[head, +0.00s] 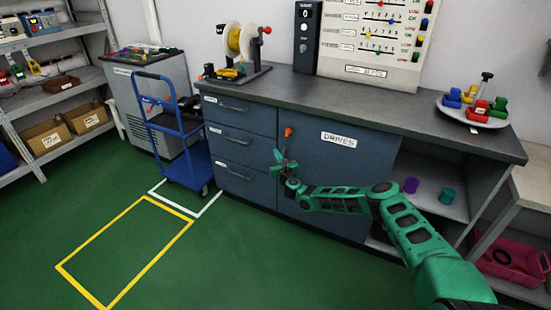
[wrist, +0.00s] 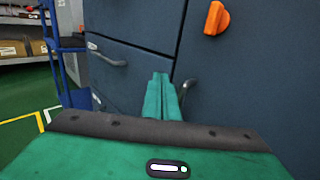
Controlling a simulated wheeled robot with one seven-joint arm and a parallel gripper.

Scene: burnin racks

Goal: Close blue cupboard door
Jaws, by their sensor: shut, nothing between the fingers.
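The blue cupboard door (head: 345,165) has a "DRIVES" label and fills the middle of the counter's front. It looks about flush with the drawer fronts; I cannot tell whether a small gap remains. It also shows in the wrist view (wrist: 255,85). An orange latch (head: 288,132) is at its upper left edge, and it appears in the wrist view (wrist: 215,18). My gripper (head: 281,160) is shut and empty in front of the door's left edge. In the wrist view its fingers (wrist: 163,97) are together, just left of the door's grey handle (wrist: 187,88); contact is unclear.
Three drawers (head: 238,140) are left of the door. An open shelf bay (head: 432,200) at its right holds a purple (head: 411,185) and a teal cylinder (head: 447,195). A blue cart (head: 185,165) stands left. The green floor (head: 200,270) in front is clear.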

